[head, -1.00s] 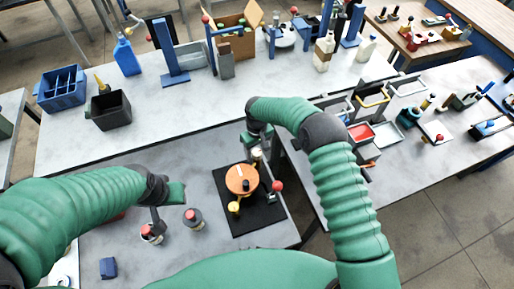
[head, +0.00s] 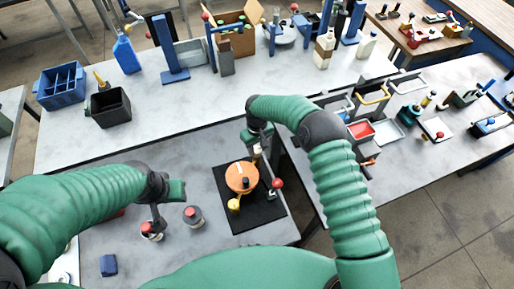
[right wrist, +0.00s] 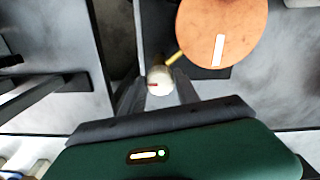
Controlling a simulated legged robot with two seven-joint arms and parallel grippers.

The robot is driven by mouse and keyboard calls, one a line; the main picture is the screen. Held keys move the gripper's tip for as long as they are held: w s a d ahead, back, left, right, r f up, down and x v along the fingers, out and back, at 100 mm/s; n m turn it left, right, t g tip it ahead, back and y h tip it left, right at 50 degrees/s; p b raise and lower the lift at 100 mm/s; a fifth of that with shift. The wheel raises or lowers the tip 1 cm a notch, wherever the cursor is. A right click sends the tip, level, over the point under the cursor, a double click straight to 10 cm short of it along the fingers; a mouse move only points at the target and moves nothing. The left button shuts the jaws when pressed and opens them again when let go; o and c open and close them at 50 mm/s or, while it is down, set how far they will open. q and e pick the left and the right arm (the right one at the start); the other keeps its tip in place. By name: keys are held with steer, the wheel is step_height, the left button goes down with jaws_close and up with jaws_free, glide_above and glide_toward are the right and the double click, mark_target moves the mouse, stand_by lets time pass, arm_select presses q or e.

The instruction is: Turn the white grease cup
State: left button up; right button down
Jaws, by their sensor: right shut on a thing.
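The white grease cup (right wrist: 160,80) has a small red mark and sits at the edge of an orange disc (right wrist: 218,30) with a white bar. My right gripper (right wrist: 160,98) is shut on the cup, one finger on each side. In the head view the right gripper (head: 261,160) reaches down at the far side of the orange disc (head: 241,177) and mostly hides the cup. A yellow cup (head: 233,204) stands at the disc's near side. My left gripper (head: 157,217) hangs beside a red-topped bottle (head: 150,231); its finger gap is unclear.
The disc stands on a black mat (head: 262,216). A red ball knob (head: 277,183) is at its right. Another red-topped bottle (head: 193,217) and a blue block (head: 108,265) stand at left.

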steer(key=shift+f+m+b, duration=0.15)
steer(key=shift+m+b, duration=0.55)
steer(key=shift+b, duration=0.15)
steer(key=shift+m+b, duration=1.1)
steer(key=shift+a+m+b, duration=0.1)
steer(key=shift+m+b, duration=0.7)
steer(key=shift+m, duration=0.4)
steer(key=shift+m+b, duration=0.55)
steer(key=shift+m, duration=0.55)
steer(key=shift+r, duration=0.2)
steer(key=c, duration=0.9)
jaws_free()
